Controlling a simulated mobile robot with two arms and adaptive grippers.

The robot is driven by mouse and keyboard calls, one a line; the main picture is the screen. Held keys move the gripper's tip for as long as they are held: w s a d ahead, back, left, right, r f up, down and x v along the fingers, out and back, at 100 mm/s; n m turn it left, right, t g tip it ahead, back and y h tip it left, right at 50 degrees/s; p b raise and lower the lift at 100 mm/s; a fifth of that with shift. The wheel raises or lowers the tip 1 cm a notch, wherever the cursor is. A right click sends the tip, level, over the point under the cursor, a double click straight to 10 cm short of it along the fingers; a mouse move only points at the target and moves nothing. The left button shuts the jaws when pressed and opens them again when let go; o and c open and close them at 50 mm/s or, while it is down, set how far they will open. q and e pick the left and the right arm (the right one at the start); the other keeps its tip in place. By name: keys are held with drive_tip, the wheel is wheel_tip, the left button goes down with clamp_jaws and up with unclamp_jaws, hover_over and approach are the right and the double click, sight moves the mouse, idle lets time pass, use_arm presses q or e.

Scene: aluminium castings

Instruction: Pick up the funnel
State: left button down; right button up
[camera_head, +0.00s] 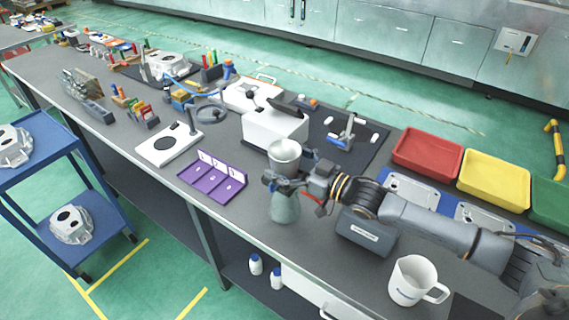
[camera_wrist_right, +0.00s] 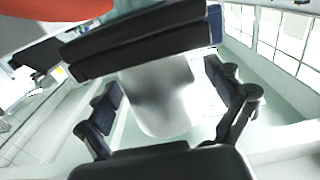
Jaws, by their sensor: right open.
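The white funnel (camera_head: 285,154) stands upright over the mouth of a grey-green conical flask (camera_head: 285,208) near the front edge of the bench. My right gripper (camera_head: 283,183) is at the height where funnel and flask meet and hides that joint. In the right wrist view the pale funnel (camera_wrist_right: 158,98) shows between the two dark fingers of my right gripper (camera_wrist_right: 165,108), which are apart, with a gap visible on each side of it. Whether a finger touches it cannot be told. My left gripper is not in view.
A purple tray (camera_head: 212,180) lies left of the flask, and a white box-shaped device (camera_head: 274,128) stands behind the funnel. A grey box (camera_head: 366,231) is under my right forearm. A white jug (camera_head: 411,280) stands at the front right. Red (camera_head: 428,150) and yellow (camera_head: 494,180) bins are at the back.

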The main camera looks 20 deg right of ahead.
drive_tip(key=c, duration=1.3)
drive_tip(key=shift+c, duration=0.2)
drive_tip(key=shift+r, duration=0.1)
